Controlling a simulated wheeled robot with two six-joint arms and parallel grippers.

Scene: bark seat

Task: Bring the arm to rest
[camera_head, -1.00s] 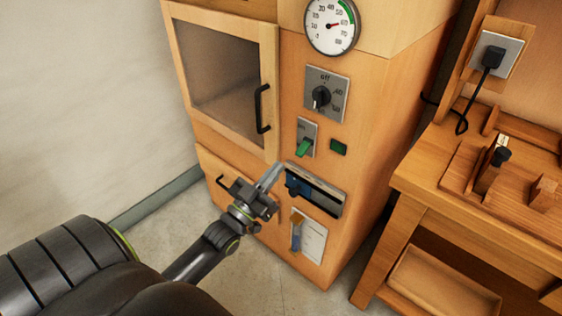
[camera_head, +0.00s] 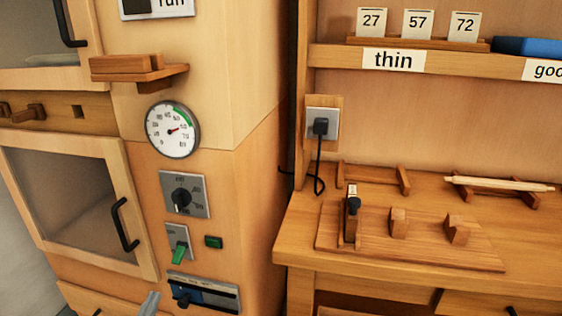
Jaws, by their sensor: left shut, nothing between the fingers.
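My left gripper (camera_head: 150,304) shows only by its fingertips at the bottom edge of the head view. The fingers are together with nothing between them. They are just left of the slotted panel (camera_head: 203,293) low on the wooden cabinet; I cannot tell whether they touch the cabinet. The rest of my left arm is below the picture. My right gripper is not in view.
The cabinet carries a dial gauge (camera_head: 172,129), a black knob (camera_head: 181,198), a green switch (camera_head: 179,251) and a glazed door (camera_head: 78,200) with a black handle. At right, a wooden bench (camera_head: 400,264) holds a board with blocks. A plug (camera_head: 320,127) hangs a cord.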

